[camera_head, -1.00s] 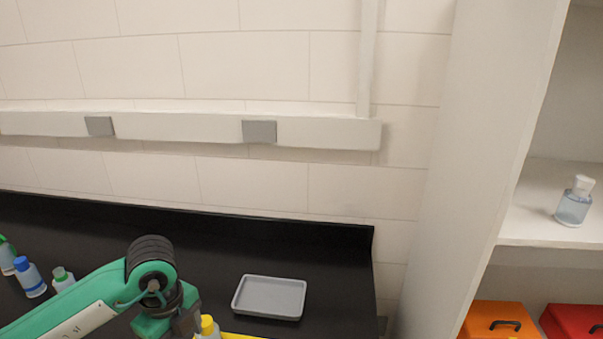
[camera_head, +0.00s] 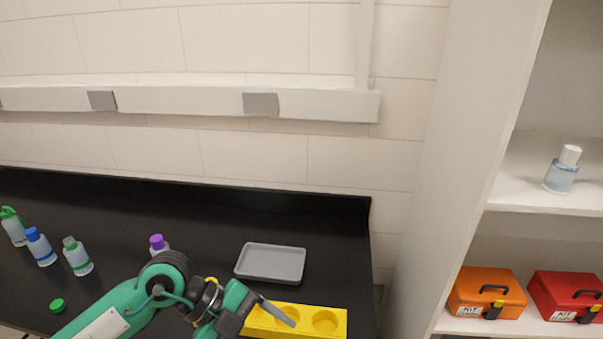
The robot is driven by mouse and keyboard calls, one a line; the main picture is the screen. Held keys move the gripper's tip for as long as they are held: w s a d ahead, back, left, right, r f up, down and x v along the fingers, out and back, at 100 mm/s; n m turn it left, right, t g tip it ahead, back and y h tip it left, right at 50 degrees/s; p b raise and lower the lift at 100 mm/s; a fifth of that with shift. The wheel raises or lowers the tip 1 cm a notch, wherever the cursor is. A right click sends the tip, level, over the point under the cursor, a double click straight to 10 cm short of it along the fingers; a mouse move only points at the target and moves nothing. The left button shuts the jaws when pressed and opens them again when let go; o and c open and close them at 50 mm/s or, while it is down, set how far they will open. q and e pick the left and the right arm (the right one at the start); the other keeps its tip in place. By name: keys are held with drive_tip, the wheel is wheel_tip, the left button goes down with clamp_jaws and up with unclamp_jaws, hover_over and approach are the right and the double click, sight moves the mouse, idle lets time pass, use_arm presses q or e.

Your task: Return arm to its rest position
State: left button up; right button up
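My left arm comes in from the lower left. Its gripper (camera_head: 278,312) is over the left part of a yellow block (camera_head: 336,324) with round holes. One grey finger shows clearly, pointing right and down; the other finger is not clear, so its opening cannot be told. I see nothing held in it. A yellow cap (camera_head: 212,281) shows just behind the wrist, its bottle hidden by the arm. A purple-capped bottle (camera_head: 158,243) stands behind the arm, its lower part hidden. My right gripper is not in view.
A loose green cap (camera_head: 57,305) lies nearby. A grey tray (camera_head: 271,263) sits behind the block. The right shelf holds a white-capped bottle (camera_head: 562,171), orange (camera_head: 486,292) and red (camera_head: 566,297) kits.

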use_arm(q)
drive_tip(key=s+d+r+h, duration=0.2)
drive_tip(key=d+r+h, duration=0.3)
drive_tip(key=w+a+r+n+t+h, duration=0.2)
drive_tip(key=w+r+n+t+h, duration=0.1)
drive_tip(key=r+n+t, duration=0.3)
drive_tip(key=w+a+r+n+t+h, duration=0.3)
drive_tip(key=r+n+t, duration=0.1)
drive_tip(key=t, duration=0.4)
drive_tip(key=w+a+f+n+t+y, duration=0.2)
drive_tip(key=a+f+n+t+y, duration=0.1)
drive_tip(key=a+f+n+y, duration=0.55)
drive_tip(key=w+a+f+n+t+y, duration=0.2)
drive_tip(key=a+f+n+y, duration=0.4)
drive_tip(key=f+n+y, duration=0.45)
drive_tip(key=s+a+f+m+g+y, duration=0.2)
drive_tip(key=s+f+m+g, duration=0.1)
drive_tip(key=s+f+g, duration=1.3)
drive_tip(key=s+f+t, duration=0.1)
drive_tip(key=s+f, duration=0.2)
drive_tip(key=f, duration=1.3)
drive_tip(key=s+f, duration=0.2)
drive_tip(key=f, duration=1.4)
drive_tip(key=s+a+f, duration=0.2)
drive_tip(key=s+f, duration=0.7)
drive_tip(key=s+a+f, duration=0.1)
drive_tip(key=s+f, duration=0.9)
drive_tip(key=shift+s+a+f+g, duration=0.25)
drive_tip(key=shift+a+g, duration=0.15)
